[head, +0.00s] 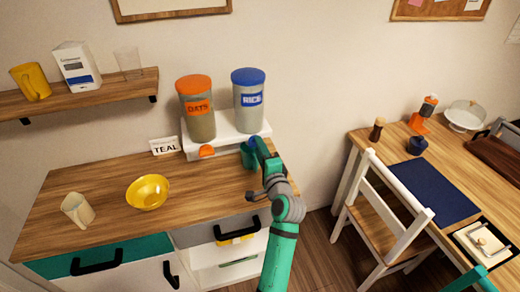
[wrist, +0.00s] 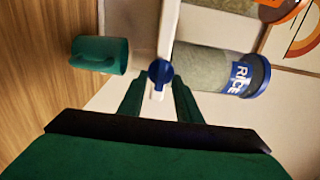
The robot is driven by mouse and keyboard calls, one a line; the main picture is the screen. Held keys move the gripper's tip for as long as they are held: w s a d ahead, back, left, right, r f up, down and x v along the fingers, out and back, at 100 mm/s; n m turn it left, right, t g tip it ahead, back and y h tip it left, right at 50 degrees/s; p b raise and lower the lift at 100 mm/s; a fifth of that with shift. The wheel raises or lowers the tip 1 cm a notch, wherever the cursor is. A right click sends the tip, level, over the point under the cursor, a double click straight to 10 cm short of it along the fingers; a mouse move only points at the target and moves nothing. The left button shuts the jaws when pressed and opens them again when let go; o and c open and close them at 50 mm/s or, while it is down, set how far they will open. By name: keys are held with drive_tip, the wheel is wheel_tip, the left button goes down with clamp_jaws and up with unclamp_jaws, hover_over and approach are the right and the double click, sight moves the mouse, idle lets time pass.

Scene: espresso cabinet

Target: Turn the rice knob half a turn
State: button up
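The rice dispenser (head: 248,108) is a clear canister with a blue lid and a blue RICE label, on a white stand (head: 225,139). It also shows lying sideways in the wrist view (wrist: 215,72). Its round blue knob (wrist: 160,72) is on the stand's front, with a white piece below it.
The oats dispenser (head: 198,114) with an orange knob (head: 206,151) stands left of the rice. A teal mug (wrist: 100,55) is close to my gripper. A yellow bowl (head: 148,192), a cream mug (head: 77,209) and a TEAL card (head: 164,146) are on the counter.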

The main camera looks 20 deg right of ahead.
drive_tip(key=s, duration=1)
drive_tip(key=shift+s+a, duration=0.25)
drive_tip(key=shift+s, duration=0.15)
drive_tip(key=s+a+f+n+g+h, duration=0.1)
drive_tip(key=s+a+f+n, duration=0.35)
drive_tip(key=s+f, duration=0.45)
drive_tip(key=s+a+f+n+g, duration=0.1)
drive_tip(key=s+a+f+n, duration=0.3)
drive_tip(key=s+f, duration=0.5)
drive_tip(key=s+a+n+y, duration=0.1)
drive_tip(key=s+a+n, duration=0.4)
drive_tip(key=s, duration=0.6)
drive_tip(key=s+a+r+n+y, duration=0.1)
drive_tip(key=s+a+n, duration=0.4)
drive_tip(key=s+a, duration=0.4)
drive_tip(key=s, duration=0.3)
drive_tip(key=shift+s+r+g, duration=0.2)
drive_tip(key=shift+r+g, duration=0.05)
drive_tip(key=shift+g, duration=0.05)
